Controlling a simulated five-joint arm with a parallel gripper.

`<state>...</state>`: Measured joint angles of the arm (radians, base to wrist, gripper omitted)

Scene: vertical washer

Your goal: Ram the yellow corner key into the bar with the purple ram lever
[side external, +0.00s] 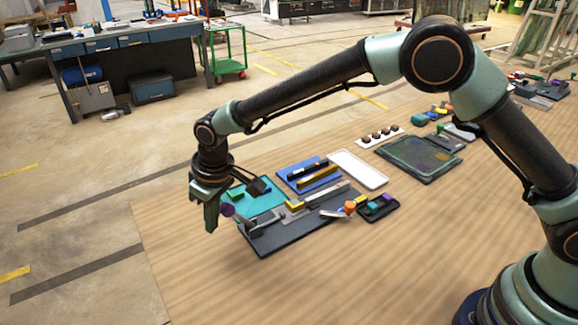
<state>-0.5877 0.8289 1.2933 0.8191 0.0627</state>
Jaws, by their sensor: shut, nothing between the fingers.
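The purple knob of the ram lever (228,211) sits at the left end of a dark fixture plate (275,239). My gripper (212,226) points down just left of the knob, shut and empty; I cannot tell whether it touches the knob. The lever's grey arm (241,218) runs from the knob toward a grey block on the plate. A small yellow piece, apparently the corner key (295,206), sits near the middle of the fixture. The grey bar (328,194) lies beyond it to the right, and I cannot tell whether they touch.
A teal tray (268,206) with a green block lies behind the fixture. A blue tray (288,182) holds dark and yellow bars. A white tray (358,170) is farther right. A black tray (391,211) holds small coloured parts. The front tabletop is clear.

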